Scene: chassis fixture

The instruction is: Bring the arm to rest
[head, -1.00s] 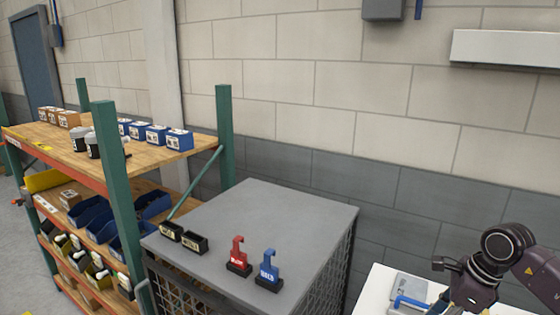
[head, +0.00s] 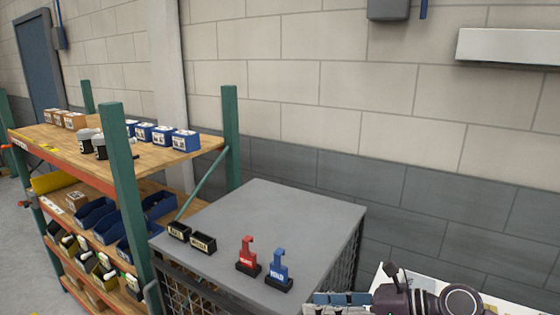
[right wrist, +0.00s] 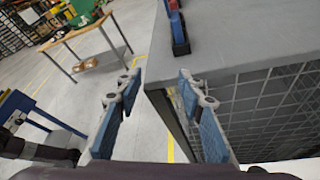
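My right gripper (head: 341,299) is at the bottom edge of the head view, just in front of the grey cabinet's near right side. Its blue-padded fingers stand apart in the right wrist view (right wrist: 158,90), with nothing between them. The right wrist is partly cut off by the lower edge of the head view. My left gripper is in neither view.
A shelf rack (head: 160,157) stands left. The right wrist view shows open floor (right wrist: 60,80) beside the cabinet.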

